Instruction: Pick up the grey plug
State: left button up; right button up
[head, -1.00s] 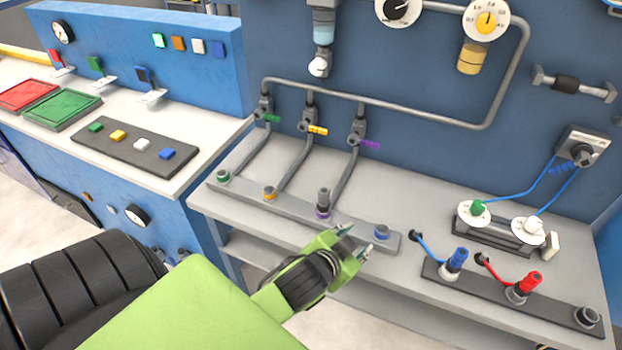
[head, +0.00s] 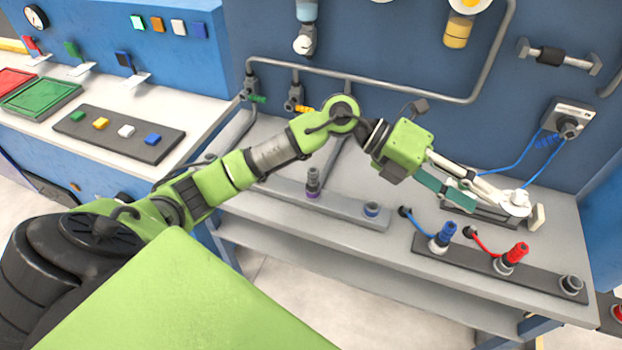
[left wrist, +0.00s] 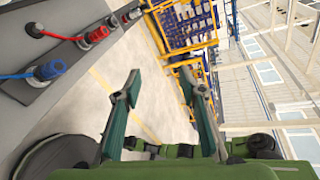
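The grey plug (head: 313,181) stands upright at the purple-ringed socket on the long grey strip (head: 340,205) of the bench in the head view. It is not in the left wrist view. My left gripper (head: 482,194) is to the right of the grey plug, clear of it, over the back right of the bench. In the left wrist view my left gripper (left wrist: 160,88) has its fingers spread with nothing between them. My right gripper is not in view.
A blue plug (head: 443,234) and a red plug (head: 516,254) stand on a dark strip at the front right, with cables. An empty blue-ringed socket (head: 371,210) is right of the grey plug. My left arm covers the left part of the strip.

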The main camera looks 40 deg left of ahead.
pick_arm(q)
jog(key=w+a+f+y, duration=0.2)
jog(key=a+f+y, duration=0.4)
jog(key=a, duration=0.5)
jog(key=n+g+y, duration=0.2)
jog(key=y, duration=0.6)
send_over(313, 169)
jog(key=f, duration=0.2)
jog(key=f+p, duration=0.1)
jog(key=f, duration=0.3)
jog(key=shift+s+d+f+p, duration=0.1)
jog(key=shift+d+f+p, duration=0.2)
jog(key=shift+f+p, duration=0.1)
jog(key=f+p, duration=0.1)
jog(key=f, duration=0.1)
jog(key=f+p, duration=0.1)
jog(key=f, duration=0.2)
jog(key=shift+a, duration=0.2)
jog(key=shift+f, duration=0.15)
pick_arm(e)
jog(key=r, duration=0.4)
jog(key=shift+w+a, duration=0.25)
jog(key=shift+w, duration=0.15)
pick_arm(q)
grip_shut()
